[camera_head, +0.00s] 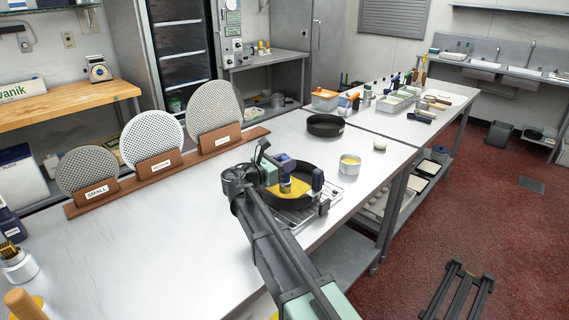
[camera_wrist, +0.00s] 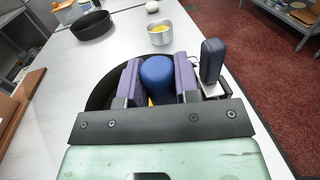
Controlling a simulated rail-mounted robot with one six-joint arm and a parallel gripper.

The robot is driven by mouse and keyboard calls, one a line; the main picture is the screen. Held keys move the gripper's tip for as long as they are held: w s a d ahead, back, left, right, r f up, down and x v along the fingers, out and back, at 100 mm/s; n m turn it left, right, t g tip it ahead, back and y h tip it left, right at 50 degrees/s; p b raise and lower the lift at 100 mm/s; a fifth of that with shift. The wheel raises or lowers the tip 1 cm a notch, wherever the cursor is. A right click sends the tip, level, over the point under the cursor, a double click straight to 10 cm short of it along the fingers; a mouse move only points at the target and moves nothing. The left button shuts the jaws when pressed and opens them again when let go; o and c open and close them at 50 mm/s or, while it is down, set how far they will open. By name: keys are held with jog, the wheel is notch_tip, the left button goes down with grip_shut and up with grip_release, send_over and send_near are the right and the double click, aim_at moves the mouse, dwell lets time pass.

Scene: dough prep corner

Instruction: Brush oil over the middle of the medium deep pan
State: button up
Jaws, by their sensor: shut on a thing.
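A black round deep pan (camera_head: 301,171) sits on a wire rack near the front edge of the steel table. My gripper (camera_head: 272,176) is over its left part. It is shut on the blue handle of the brush (camera_wrist: 157,78), which stands between the two purple fingers in the wrist view. Yellow shows in the pan beside the gripper; oil and bristles are hard to tell apart, and the brush tip is hidden. A metal cup of yellow oil (camera_head: 349,166) stands behind and right of the pan.
A dark blue upright grip (camera_wrist: 211,60) is at the pan's right rim. A second black pan (camera_head: 325,126) stands farther back, with a pale round thing (camera_head: 380,145) to its right. Perforated discs in a wooden rack (camera_head: 180,172) line the left.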

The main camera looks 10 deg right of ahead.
jog(key=shift+r+p, duration=1.7)
jog(key=shift+r, duration=0.3)
jog(key=shift+f, duration=0.1)
